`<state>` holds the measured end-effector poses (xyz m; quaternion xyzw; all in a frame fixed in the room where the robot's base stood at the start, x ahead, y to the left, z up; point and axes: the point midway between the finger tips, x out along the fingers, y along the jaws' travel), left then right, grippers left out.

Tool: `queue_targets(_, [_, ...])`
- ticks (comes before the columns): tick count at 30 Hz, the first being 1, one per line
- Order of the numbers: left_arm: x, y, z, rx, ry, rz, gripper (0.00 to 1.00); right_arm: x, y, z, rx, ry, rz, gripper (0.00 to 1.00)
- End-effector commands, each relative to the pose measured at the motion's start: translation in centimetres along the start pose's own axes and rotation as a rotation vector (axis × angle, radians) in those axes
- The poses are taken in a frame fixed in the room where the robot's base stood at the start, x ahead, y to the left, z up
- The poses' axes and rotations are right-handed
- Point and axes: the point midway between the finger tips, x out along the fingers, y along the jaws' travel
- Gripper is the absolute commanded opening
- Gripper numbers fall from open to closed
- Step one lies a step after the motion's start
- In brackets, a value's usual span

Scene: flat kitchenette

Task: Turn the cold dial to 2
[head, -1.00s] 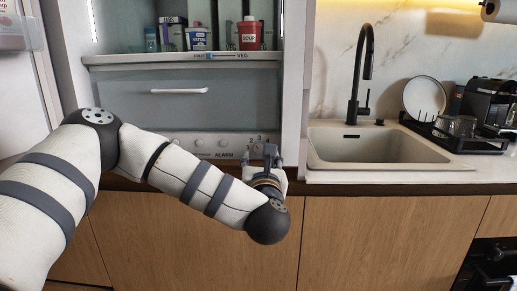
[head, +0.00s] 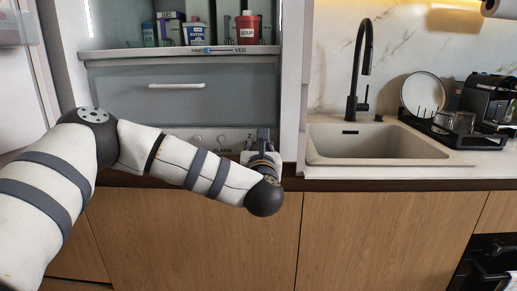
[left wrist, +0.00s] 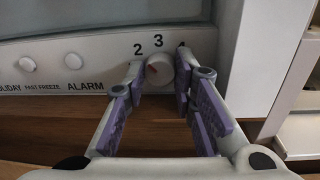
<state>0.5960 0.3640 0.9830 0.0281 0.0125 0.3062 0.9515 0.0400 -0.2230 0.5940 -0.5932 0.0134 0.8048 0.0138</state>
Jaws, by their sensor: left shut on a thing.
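The cold dial (left wrist: 160,69) is a small white knob on the fridge's control panel, in the left wrist view. The numbers 2, 3 and 4 are printed around it. A reddish mark on its face lies left of its middle, towards the 2 side. My left gripper (left wrist: 162,78) has a finger on each side of the dial and is shut on it. In the head view my left gripper (head: 263,134) is at the right end of the panel and hides the dial. My right gripper is not in view.
The panel (left wrist: 45,64) has two more round knobs or buttons and an ALARM label to the left. Above it is a closed drawer (head: 180,106) and a shelf with cans and boxes. A sink (head: 385,145) and a dish rack (head: 450,132) are to the right.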

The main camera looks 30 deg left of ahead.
Motion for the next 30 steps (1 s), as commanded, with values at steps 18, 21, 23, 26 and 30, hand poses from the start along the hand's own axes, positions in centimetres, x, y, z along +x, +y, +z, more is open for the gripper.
queue_targets(18, [0.0, 0.0, 0.0, -0.061, 0.004, 0.000, 0.45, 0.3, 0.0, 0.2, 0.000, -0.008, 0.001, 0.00])
queue_targets(21, [-0.5, -0.1, -0.1, -0.061, 0.005, -0.002, 0.45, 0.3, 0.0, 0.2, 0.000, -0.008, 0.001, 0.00])
queue_targets(23, [-1.5, -0.1, -0.1, -0.061, 0.005, -0.004, 0.45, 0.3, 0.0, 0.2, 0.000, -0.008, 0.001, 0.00])
queue_targets(26, [-4.1, -0.1, -0.1, -0.061, 0.006, -0.006, 0.45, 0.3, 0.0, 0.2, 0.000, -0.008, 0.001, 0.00])
queue_targets(30, [-8.0, -0.1, -0.1, -0.061, 0.006, -0.006, 0.45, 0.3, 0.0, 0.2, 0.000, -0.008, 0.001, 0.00])
